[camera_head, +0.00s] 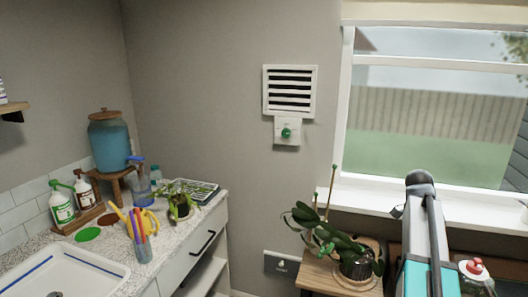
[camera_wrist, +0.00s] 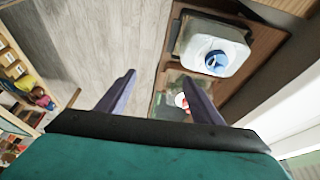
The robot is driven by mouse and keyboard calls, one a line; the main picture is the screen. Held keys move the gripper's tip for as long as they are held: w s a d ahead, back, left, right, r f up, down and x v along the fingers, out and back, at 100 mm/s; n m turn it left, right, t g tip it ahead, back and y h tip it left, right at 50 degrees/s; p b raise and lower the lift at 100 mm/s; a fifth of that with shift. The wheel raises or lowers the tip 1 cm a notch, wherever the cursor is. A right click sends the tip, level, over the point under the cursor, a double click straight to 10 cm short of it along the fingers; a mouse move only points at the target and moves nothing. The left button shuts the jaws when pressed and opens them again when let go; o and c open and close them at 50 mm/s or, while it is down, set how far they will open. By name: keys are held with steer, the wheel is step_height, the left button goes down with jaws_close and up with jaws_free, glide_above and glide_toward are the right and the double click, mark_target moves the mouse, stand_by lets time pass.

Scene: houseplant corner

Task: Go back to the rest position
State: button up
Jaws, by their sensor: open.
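My gripper (camera_wrist: 159,78) shows in the wrist view with its two dark fingers spread apart. Nothing is held between them. In the head view my grey and teal arm stands raised at the right, in front of the window. The fingers cannot be made out there.
A leafy potted plant (camera_head: 355,262) stands on a wooden stand left of my arm. A spray bottle (camera_head: 474,272) is to its right. The counter (camera_head: 185,240) at left holds bottles and a sink.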

steer(key=s+a+f+n+g, duration=0.1)
steer(key=s+a+f+n, duration=0.1)
steer(key=a+f, duration=0.7)
steer(key=s+a+f+n+g+y, duration=0.15)
steer(key=a+f, duration=0.45)
steer(key=f, duration=0.7)
steer(key=s+a+f+n+g, duration=0.1)
steer(key=s+a+f+n, duration=0.1)
steer(key=a+f, duration=0.7)
steer(key=s+a+f+n+y, duration=0.1)
steer(key=s+a+f+n, duration=0.6)
steer(key=s+f, duration=0.4)
steer(key=s+a+f+n+y, duration=0.1)
steer(key=s+a+f+n, duration=0.7)
steer(key=s+f, duration=0.3)
steer(key=shift+s+a+f+n, duration=0.25)
steer(key=shift+s+n, duration=0.5)
steer(key=shift+s, duration=0.25)
steer(key=shift+y, duration=0.25)
